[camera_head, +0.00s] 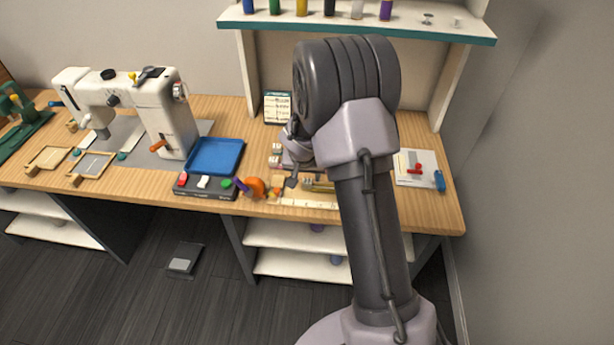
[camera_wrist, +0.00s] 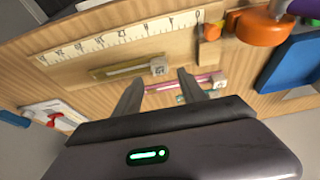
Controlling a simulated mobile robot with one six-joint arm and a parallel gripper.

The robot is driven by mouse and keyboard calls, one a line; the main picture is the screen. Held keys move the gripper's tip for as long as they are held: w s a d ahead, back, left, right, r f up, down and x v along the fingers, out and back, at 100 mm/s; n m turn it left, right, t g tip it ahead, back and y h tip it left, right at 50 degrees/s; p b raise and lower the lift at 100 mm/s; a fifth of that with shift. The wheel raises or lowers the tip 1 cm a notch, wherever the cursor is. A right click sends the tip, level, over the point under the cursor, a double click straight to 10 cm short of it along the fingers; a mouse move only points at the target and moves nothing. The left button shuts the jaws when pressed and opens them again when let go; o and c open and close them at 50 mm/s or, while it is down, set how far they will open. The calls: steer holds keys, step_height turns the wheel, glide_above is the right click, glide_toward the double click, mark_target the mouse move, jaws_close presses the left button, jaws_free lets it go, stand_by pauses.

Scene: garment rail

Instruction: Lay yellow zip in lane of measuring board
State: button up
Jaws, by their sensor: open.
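The yellow zip (camera_wrist: 120,71) is an olive-yellow strip with a pale middle and a small pale block at its right end in the wrist view. It lies on the wooden surface beside the printed scale of the measuring board (camera_wrist: 110,38). In the head view, the yellow zip (camera_head: 318,186) is partly hidden by my arm, just behind the board's scale (camera_head: 300,202). My gripper (camera_wrist: 160,78) is open, its fingertips apart near the zip's near side in the wrist view. I see nothing held. I cannot tell whether the zip sits in the lane.
A pink zip (camera_wrist: 185,83) with a pale block lies beyond the fingertips, partly hidden. An orange round object (camera_wrist: 258,29) and a blue tray (camera_head: 215,157) are nearby. A white sewing machine (camera_head: 140,105) stands left. A white board with red parts (camera_head: 415,168) lies right.

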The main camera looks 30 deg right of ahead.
steer(key=s+a+f+p+v, duration=0.1)
steer(key=s+a+p+v, duration=0.1)
steer(key=v, duration=2.1)
steer(key=s+a+r+n+t+y, duration=0.1)
steer(key=s+a+r, duration=0.3)
steer(key=s, duration=0.6)
steer(key=s+a+r+n+t+y, duration=0.1)
steer(key=s+a+r+y, duration=0.2)
steer(key=s+a, duration=0.5)
steer(key=shift+s+a+r+y, duration=0.15)
steer(key=shift+s+r+y, duration=0.15)
steer(key=shift+s+r, duration=0.65)
steer(key=shift+s+f, duration=0.2)
steer(key=shift+s, duration=0.05)
